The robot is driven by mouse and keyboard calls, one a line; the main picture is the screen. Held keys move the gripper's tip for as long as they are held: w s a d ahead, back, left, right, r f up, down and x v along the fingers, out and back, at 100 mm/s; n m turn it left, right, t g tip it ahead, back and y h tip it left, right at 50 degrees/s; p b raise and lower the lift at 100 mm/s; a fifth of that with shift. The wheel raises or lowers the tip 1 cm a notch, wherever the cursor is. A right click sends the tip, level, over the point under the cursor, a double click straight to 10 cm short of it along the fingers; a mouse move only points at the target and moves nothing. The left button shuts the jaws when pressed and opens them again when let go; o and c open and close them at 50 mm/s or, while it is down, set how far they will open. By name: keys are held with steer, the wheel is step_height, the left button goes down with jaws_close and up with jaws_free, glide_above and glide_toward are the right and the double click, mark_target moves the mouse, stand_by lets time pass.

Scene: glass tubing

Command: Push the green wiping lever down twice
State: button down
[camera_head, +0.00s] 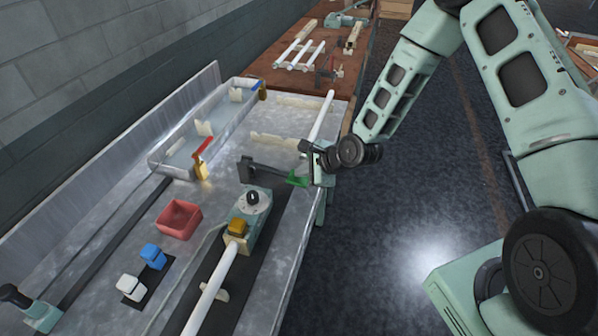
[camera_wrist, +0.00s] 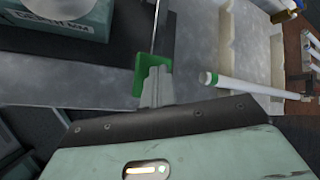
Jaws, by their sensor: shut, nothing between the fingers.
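The green wiping lever (camera_head: 297,179) ends in a green pad on a dark arm that reaches from a dark block on the metal bench. My gripper (camera_head: 308,170) is at the bench's right edge, close beside the green pad. In the wrist view the green pad (camera_wrist: 144,73) is just left of my shut fingertips (camera_wrist: 157,82), and a thin rod runs up from it. The fingers overlap the pad's edge in that view; I cannot tell whether they touch it. Nothing shows between the fingers.
A white tube (camera_head: 322,116) lies behind my gripper along the bench edge. A teal machine with a black knob (camera_head: 252,197) holds another white tube (camera_head: 211,290). A metal trough (camera_head: 190,140) with a red-handled valve (camera_head: 203,146) and a red bin (camera_head: 179,219) are further left.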

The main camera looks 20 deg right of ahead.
steer(key=shift+f+b, duration=0.6)
steer(key=shift+f, duration=0.35)
stand_by(0.6)
steer(key=shift+r, duration=0.1)
stand_by(0.5)
steer(key=shift+r+p, duration=2.1)
steer(key=shift+r, duration=0.55)
step_height(320, 180, up, 5)
steer(key=p, duration=0.3)
steer(key=shift+p, duration=0.4)
stand_by(0.9)
